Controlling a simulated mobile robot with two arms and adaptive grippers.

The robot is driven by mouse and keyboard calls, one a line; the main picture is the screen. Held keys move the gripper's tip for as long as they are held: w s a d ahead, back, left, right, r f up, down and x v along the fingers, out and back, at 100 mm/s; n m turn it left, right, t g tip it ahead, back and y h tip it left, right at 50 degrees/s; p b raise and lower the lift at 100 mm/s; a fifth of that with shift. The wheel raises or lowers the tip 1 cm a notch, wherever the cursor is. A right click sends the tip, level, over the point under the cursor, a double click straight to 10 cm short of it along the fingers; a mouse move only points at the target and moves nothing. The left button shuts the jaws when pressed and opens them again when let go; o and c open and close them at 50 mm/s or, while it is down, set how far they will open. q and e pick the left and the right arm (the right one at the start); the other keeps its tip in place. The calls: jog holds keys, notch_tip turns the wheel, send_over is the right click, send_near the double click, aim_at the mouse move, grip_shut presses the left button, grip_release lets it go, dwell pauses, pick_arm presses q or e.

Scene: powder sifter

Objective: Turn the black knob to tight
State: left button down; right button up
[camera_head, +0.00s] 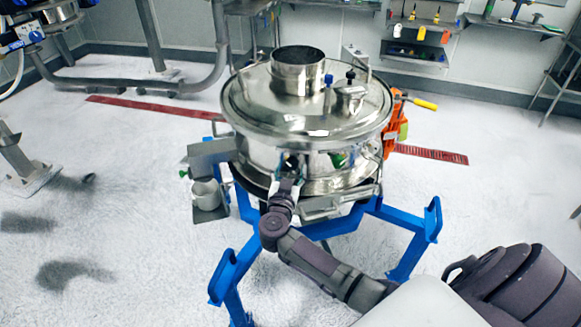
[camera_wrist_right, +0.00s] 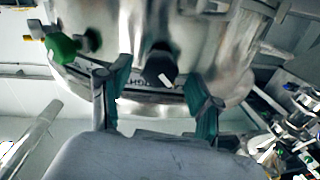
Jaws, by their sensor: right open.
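The steel powder sifter (camera_head: 300,110) stands on a blue frame. The black knob (camera_wrist_right: 159,68) sits on the sifter's side in the right wrist view, with a short white mark on it and part of a label showing below it. My right gripper (camera_head: 289,166) is at the front of the sifter's body in the head view. In the wrist view its two teal-padded fingers (camera_wrist_right: 157,92) are spread apart, one on each side of the knob's position. The fingers are open, with no clear contact on the knob. My left gripper is not in view.
A green knob (camera_wrist_right: 64,46) is left of the black knob in the wrist view. The blue frame's legs (camera_head: 415,240) spread around the sifter's base. An orange tool (camera_head: 391,125) is at the sifter's right side. Shelves (camera_head: 415,50) line the back wall. Open floor lies on the left.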

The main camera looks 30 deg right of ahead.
jog(key=shift+w+d, duration=0.2)
jog(key=shift+w, duration=0.05)
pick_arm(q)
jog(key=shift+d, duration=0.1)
pick_arm(e)
jog(key=c, duration=1.1)
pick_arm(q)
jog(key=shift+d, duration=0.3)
pick_arm(e)
jog(key=shift+c, duration=0.2)
